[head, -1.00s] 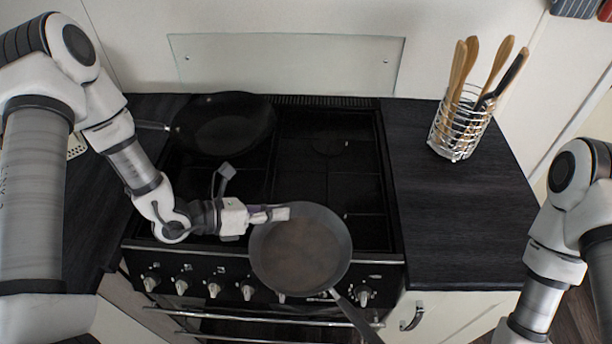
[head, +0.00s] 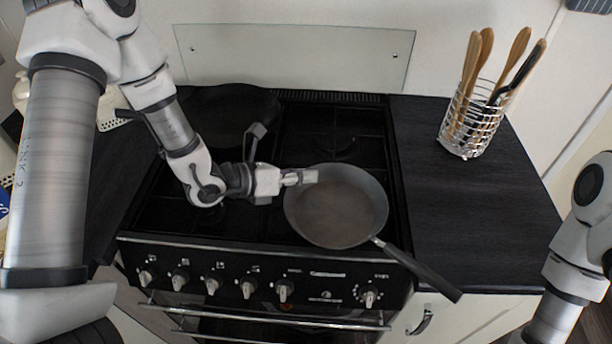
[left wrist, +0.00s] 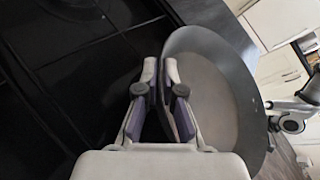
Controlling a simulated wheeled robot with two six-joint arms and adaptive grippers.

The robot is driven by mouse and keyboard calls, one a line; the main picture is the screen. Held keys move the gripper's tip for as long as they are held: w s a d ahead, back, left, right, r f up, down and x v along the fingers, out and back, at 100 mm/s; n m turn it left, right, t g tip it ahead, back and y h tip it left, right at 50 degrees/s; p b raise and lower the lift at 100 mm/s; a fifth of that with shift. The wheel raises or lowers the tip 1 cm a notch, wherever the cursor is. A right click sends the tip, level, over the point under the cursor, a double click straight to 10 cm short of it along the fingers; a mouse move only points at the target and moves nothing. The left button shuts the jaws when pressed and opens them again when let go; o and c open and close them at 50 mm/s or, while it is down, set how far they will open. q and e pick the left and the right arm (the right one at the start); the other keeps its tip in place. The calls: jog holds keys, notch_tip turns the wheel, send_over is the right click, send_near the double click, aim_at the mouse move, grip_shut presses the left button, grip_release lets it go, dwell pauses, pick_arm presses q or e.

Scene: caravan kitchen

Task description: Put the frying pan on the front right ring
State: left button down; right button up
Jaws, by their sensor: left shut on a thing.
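The grey frying pan (head: 338,208) is over the front right part of the black hob (head: 247,218) in the head view. Its dark handle (head: 420,270) points to the lower right, past the hob's front edge. My left gripper (head: 304,177) is shut on the pan's left rim. The pan (left wrist: 222,92) also shows in the left wrist view, with the gripper's fingertips (left wrist: 160,68) at its rim. The front right ring is hidden under the pan. I cannot tell whether the pan touches the hob. My right gripper is out of view; only its arm shows at the right.
A second dark pan (head: 215,112) sits at the back left of the hob. A wire utensil holder (head: 470,125) stands on the right worktop (head: 465,215), which is otherwise clear. Control knobs (head: 284,290) line the hob's front. The back right ring (head: 335,147) is bare.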

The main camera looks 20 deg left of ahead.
pick_arm(q)
jog(key=w+f+p, duration=0.1)
jog(key=w, duration=0.1)
jog(key=w+a+f+p, duration=0.1)
jog(key=w+f, duration=0.1)
jog(key=shift+w+a+f, duration=0.1)
jog(key=shift+a, duration=0.05)
jog(key=shift+f, duration=0.5)
jog(key=c, duration=1.3)
grip_release()
